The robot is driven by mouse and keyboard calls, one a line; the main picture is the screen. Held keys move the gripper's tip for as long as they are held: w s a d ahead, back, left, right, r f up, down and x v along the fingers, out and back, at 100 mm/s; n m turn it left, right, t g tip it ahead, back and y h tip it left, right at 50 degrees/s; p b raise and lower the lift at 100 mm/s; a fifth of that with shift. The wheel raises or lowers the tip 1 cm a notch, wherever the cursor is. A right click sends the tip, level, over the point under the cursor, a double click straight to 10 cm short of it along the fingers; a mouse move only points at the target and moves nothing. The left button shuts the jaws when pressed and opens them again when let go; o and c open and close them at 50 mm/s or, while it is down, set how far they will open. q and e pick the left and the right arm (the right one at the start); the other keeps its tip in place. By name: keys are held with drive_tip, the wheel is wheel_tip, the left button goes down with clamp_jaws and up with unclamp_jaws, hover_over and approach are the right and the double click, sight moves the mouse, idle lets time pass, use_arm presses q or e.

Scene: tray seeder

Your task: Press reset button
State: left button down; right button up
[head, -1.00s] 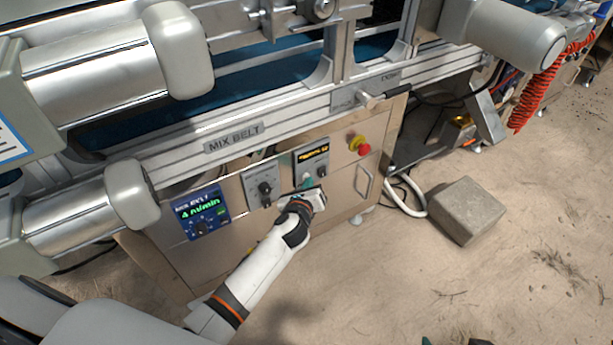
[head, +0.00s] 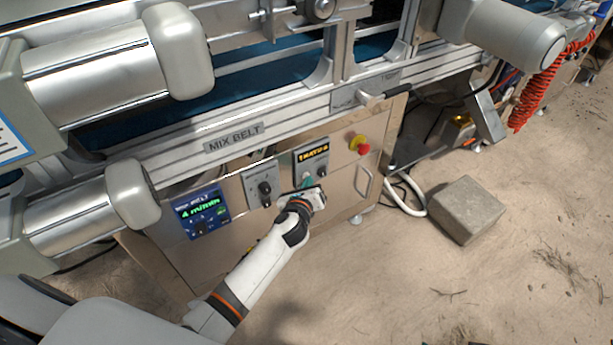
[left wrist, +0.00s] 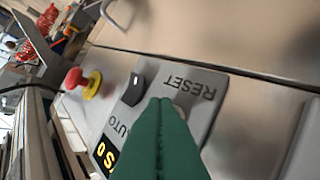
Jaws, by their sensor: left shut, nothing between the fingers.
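The reset panel (head: 311,160) is a small grey plate on the cabinet front in the head view, with a lit amber display and a black knob. In the left wrist view the panel (left wrist: 207,88) shows the words RESET and AUTO. The reset button is mostly hidden behind my fingers; only a pale edge shows beside them. My left gripper (head: 307,184) has green fingers, pressed together and empty, at the lower left of the panel. In the left wrist view the closed fingertips (left wrist: 160,102) overlap the button's place beside RESET. I cannot tell whether they touch it. My right gripper is not in view.
A red emergency stop on a yellow base (head: 360,146) sits right of the panel. A grey knob panel (head: 262,186) and the blue MIX BELT display (head: 201,212) are to the left. The metal conveyor rail (head: 290,122) runs above. A stone block (head: 466,210) lies on the floor.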

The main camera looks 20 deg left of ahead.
use_arm(q)
drive_tip(key=shift+s+d, duration=0.2)
drive_tip(key=shift+d, duration=0.05)
drive_tip(key=shift+s+d, duration=0.1)
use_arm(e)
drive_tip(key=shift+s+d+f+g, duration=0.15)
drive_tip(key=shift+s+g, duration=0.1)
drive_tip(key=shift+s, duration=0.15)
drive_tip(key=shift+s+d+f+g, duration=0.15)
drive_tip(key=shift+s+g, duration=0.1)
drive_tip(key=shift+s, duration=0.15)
use_arm(q)
drive_tip(key=s+d, duration=0.3)
drive_tip(key=d, duration=0.1)
drive_tip(key=shift+s+d, duration=0.35)
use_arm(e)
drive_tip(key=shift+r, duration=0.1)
